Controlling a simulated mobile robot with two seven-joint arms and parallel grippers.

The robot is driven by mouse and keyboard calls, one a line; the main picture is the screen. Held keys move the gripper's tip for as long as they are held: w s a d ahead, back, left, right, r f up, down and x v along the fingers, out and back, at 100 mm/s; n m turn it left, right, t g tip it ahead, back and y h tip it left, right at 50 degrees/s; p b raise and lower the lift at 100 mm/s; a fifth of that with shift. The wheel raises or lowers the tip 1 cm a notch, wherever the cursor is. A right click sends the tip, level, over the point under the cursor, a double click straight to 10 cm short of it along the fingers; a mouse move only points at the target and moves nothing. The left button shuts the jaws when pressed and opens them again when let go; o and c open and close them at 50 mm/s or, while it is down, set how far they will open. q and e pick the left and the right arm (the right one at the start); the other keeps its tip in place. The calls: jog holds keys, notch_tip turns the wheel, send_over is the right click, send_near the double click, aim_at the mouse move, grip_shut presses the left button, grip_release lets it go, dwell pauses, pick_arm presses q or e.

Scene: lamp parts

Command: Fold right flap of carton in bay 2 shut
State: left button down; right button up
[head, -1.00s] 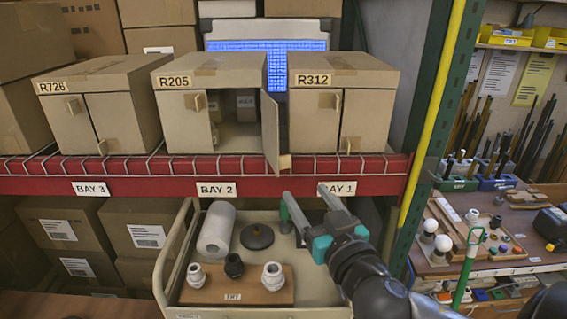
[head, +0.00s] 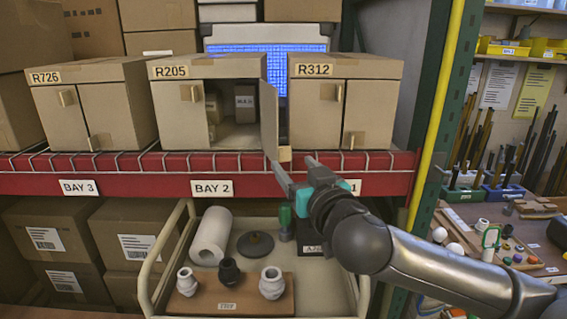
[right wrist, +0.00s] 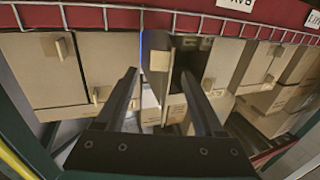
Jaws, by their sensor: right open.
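The carton R205 (head: 205,70) stands on the shelf above the BAY 2 label. Its left flap (head: 183,116) is closed across the front. Its right flap (head: 269,118) stands open, swung out toward me, with a small tab (head: 284,154) at its lower outer edge. My right gripper (head: 291,163) is open and empty, just in front of and below the flap's lower edge. In the right wrist view, which looks upside down, the flap (right wrist: 168,92) appears between the two fingers, beyond their tips; I see no clear contact. My left gripper is out of view.
Closed cartons R726 (head: 90,105) and R312 (head: 345,100) flank it. The red shelf beam (head: 130,180) with wire decking runs below. A cart (head: 335,290) with lamp parts stands beneath. A green upright (head: 432,120) rises at right.

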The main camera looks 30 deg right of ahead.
aim_at(284, 153)
jog(key=shift+p+x, duration=0.7)
jog(key=shift+x, duration=2.9)
grip_shut()
